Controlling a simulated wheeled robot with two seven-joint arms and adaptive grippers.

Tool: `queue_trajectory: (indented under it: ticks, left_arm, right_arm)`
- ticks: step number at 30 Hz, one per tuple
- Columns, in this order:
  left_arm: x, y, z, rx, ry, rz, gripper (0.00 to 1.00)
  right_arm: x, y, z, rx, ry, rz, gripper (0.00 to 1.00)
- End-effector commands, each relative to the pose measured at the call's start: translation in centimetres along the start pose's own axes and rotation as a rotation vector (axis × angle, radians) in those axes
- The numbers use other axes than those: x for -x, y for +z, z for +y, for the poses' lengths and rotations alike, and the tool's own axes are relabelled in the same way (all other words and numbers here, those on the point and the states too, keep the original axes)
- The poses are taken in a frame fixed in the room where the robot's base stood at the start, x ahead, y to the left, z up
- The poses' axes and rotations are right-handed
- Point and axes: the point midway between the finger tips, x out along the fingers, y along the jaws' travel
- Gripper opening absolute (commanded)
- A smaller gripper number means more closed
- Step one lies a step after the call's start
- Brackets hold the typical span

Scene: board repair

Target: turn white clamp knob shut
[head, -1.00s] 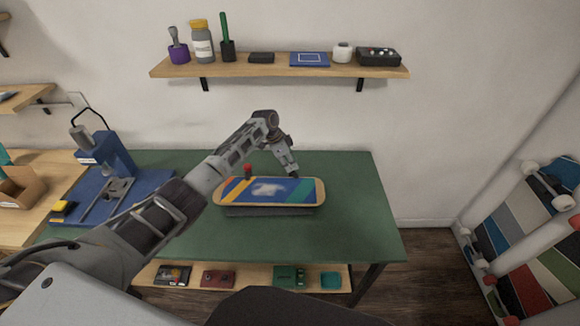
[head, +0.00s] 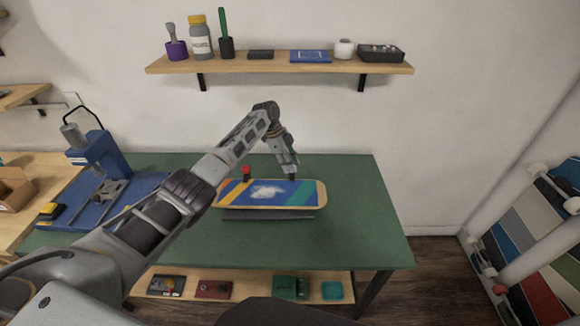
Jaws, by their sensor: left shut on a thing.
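A skateboard deck (head: 305,198) with colored stripes and a white figure on blue lies on a dark stand (head: 268,214) on the green workbench (head: 340,232). A red knob (head: 246,173) stands at the deck's back edge, left of my gripper. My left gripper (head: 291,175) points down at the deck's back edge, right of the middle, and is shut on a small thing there. That spot fits the white clamp knob, but the fingers hide it and I cannot see its turn. My right gripper is not in view.
A blue press (head: 98,152) stands at the bench's left. A wall shelf (head: 280,64) with bottles and boxes hangs behind. Boards (head: 525,255) stand in a rack at the right. The bench's right side is clear.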

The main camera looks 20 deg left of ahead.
Motion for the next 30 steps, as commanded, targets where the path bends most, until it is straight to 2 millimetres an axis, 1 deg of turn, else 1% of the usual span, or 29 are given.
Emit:
queue_trajectory:
  ticks: [7,13,14,18,19,26,30]
  left_arm:
    - [0.0,0.0,0.0,-0.009,0.004,-0.001,0.05]
    - [0.0,0.0,0.0,-0.009,0.004,-0.001,0.05]
    - [0.0,0.0,0.0,-0.009,0.004,-0.001,0.3]
    - [0.0,0.0,0.0,-0.008,0.004,-0.001,0.48]
    - [0.0,0.0,0.0,-0.008,0.003,-0.001,0.5]
    - [0.0,0.0,0.0,-0.008,0.004,-0.001,0.5]
    - [0.2,0.0,0.0,-0.008,0.003,-0.001,0.5]
  right_arm:
    - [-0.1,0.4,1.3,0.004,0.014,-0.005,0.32]
    - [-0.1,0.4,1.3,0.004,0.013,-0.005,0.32]
    - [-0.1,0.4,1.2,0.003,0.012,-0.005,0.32]
    - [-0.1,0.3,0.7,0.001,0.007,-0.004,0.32]
    - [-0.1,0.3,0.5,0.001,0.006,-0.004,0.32]
    - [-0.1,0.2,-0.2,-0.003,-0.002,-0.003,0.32]
    - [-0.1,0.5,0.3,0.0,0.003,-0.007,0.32]
